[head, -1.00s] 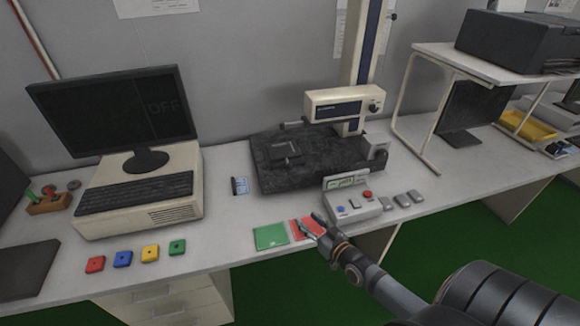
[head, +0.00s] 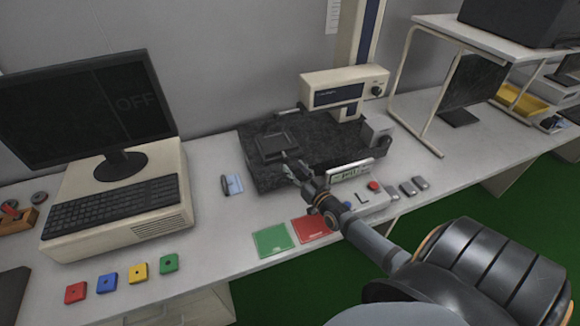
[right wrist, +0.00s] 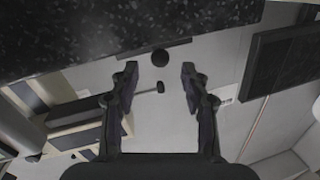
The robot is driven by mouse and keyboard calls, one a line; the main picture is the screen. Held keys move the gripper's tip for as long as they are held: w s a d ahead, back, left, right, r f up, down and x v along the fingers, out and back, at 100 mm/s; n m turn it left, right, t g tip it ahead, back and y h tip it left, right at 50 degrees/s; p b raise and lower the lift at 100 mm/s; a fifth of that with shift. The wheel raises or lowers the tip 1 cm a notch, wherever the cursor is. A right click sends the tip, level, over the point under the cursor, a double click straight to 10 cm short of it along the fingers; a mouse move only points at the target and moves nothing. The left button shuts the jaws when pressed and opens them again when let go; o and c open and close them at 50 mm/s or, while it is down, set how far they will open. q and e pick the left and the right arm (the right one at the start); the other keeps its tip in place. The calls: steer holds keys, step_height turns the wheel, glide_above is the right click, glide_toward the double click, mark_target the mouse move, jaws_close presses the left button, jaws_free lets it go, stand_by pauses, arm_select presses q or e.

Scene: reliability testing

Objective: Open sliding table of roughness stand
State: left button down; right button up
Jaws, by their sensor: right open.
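The roughness stand has a dark speckled granite base (head: 250,176), a column at the back and a cream measuring head (head: 345,87). Its sliding table (head: 278,146), a dark square plate, lies on the left part of the base. My right gripper (head: 296,166) is open and empty, over the base's front edge, just right of and in front of the sliding table. In the right wrist view the open fingers (right wrist: 159,78) stand apart below the dark granite (right wrist: 120,30). A round black knob (right wrist: 160,57) shows between and beyond the fingertips. My left gripper is out of view.
A control box (head: 350,177) with buttons stands right of my right gripper. Green (head: 273,239) and red (head: 311,229) cards lie in front. A computer with keyboard (head: 112,210) is at left, with several coloured blocks before it. A shelf (head: 490,45) stands at right.

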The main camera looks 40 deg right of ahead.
mark_target(289, 162)
steer(key=w+b, duration=0.1)
steer(key=w, duration=0.1)
steer(key=shift+w+f, duration=0.1)
steer(key=shift+w, duration=0.55)
steer(key=shift+c, duration=0.7)
steer(key=c, duration=0.7)
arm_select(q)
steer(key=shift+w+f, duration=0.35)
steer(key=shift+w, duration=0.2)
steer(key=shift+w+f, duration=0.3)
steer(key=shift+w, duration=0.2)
arm_select(e)
jaws_close()
